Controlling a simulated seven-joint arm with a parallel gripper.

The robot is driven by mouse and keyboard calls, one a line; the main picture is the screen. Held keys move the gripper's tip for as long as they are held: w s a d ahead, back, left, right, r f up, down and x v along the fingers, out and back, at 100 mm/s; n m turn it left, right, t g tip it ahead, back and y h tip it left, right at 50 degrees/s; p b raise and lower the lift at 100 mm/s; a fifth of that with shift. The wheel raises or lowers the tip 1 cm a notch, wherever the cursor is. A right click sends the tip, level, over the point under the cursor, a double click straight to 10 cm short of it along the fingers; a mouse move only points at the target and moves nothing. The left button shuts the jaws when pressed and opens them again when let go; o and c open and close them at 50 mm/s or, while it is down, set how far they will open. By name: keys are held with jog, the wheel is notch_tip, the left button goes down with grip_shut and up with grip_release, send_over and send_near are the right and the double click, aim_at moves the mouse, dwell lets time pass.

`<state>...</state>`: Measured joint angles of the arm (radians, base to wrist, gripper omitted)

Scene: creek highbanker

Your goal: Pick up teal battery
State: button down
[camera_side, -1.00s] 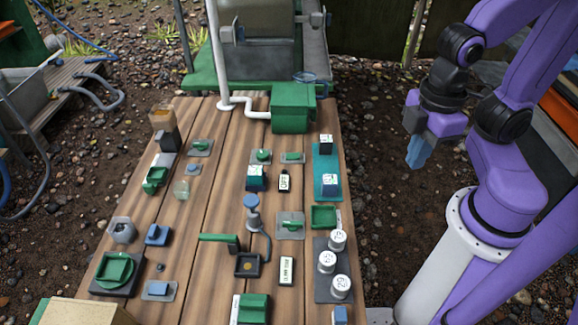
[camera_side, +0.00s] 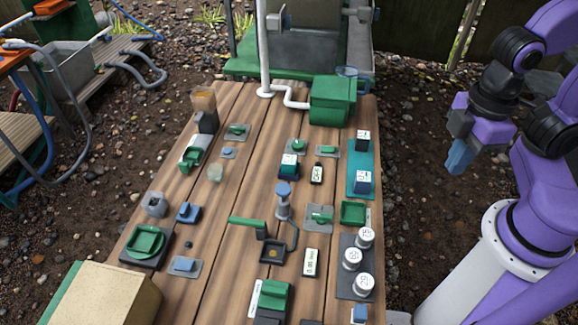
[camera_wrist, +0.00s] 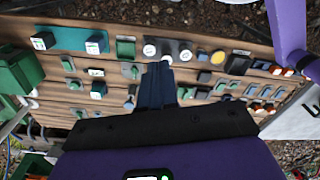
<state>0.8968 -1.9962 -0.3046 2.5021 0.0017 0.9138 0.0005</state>
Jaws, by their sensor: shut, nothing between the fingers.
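A teal tray (camera_side: 352,158) lies at the right edge of the plank table. Another teal block (camera_side: 289,167) with a white label stands left of the tray. Which block is the teal battery, I cannot tell for sure. The wrist view also shows the tray (camera_wrist: 68,38), its near block (camera_wrist: 96,43) and the other teal block (camera_wrist: 98,90). My gripper (camera_side: 459,160) is shut and empty, raised off the table's right side, apart from all blocks. Its fingers (camera_wrist: 156,85) show in the wrist view.
White-topped round weights (camera_side: 353,258) stand on a dark plate near the right edge. A green box (camera_side: 332,100) with a white pipe is at the back. A blue-topped post (camera_side: 283,195) rises mid-table. A beige box (camera_side: 105,295) stands at front left.

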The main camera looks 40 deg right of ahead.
dwell(0.3)
jog(key=shift+c, duration=2.2)
grip_release()
jog(key=n, duration=1.4)
send_over(289, 160)
notch_tip(289, 160, down, 12)
jog(key=f, duration=0.1)
notch_tip(289, 160, down, 16)
jog(key=shift+d+f, duration=0.1)
jog(key=shift+f, duration=0.15)
